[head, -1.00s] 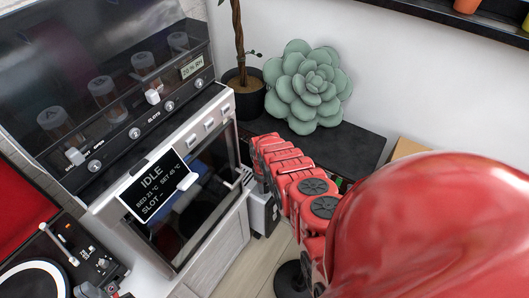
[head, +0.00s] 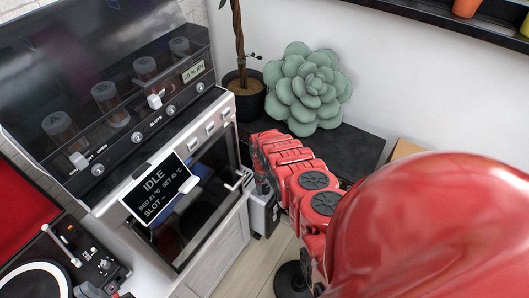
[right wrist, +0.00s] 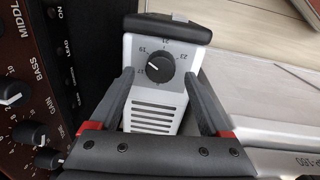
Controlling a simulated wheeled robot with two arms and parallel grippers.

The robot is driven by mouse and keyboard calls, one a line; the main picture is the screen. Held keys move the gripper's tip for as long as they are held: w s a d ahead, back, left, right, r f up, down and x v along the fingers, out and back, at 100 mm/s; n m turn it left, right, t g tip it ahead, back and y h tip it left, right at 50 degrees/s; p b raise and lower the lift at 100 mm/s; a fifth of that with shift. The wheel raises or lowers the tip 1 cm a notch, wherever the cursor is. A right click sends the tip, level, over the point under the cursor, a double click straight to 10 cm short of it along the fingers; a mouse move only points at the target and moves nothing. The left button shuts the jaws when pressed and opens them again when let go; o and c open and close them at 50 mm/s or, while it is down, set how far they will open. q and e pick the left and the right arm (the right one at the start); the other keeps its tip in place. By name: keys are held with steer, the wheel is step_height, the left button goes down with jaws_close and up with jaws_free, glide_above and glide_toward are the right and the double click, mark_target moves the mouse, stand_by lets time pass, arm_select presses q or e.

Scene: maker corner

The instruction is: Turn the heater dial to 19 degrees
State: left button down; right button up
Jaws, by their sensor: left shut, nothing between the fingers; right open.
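The white heater (right wrist: 155,117) with a dark top and a slotted front fills the middle of the right wrist view. Its round black dial (right wrist: 159,67) has a white pointer aimed up and left, apparently between the 17 and 19 marks. My right gripper (right wrist: 160,77) is open, one dark finger on each side of the dial, touching neither side of it. In the head view the heater (head: 262,213) shows partly, below the end of my red right arm. A small grey part at the bottom left seems to be my left gripper (head: 110,287), shut and empty, mostly cut off.
A turntable (head: 35,280) is at the lower left. An amplifier (right wrist: 25,90) stands close on the wrist view's left.

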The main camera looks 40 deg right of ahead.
steer(key=shift+s+r+p, duration=0.1)
steer(key=shift+r+p, duration=0.25)
steer(key=shift+r, duration=1)
step_height(320, 180, up, 13)
steer(key=p, duration=0.3)
steer(key=shift+s+a, duration=0.2)
steer(key=shift+a, duration=0.2)
